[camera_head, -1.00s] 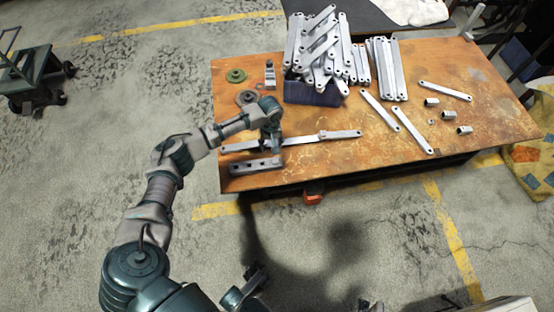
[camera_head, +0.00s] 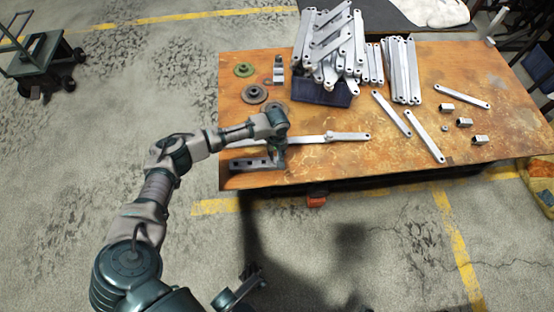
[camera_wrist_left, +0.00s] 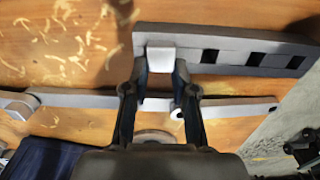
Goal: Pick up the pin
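My left gripper (camera_wrist_left: 160,75) points down with its fingers spread on either side of a small pale metal block (camera_wrist_left: 160,58), perhaps the pin. The block sits at one end of a grey slotted fixture bar (camera_wrist_left: 226,43). I cannot tell whether the fingers touch it. In the head view my left gripper (camera_head: 277,150) is over the right end of the fixture bar (camera_head: 246,165), and the wrist hides the block. A short round piece (camera_wrist_left: 177,114) shows beside the right finger, near a long flat bar (camera_wrist_left: 95,100).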

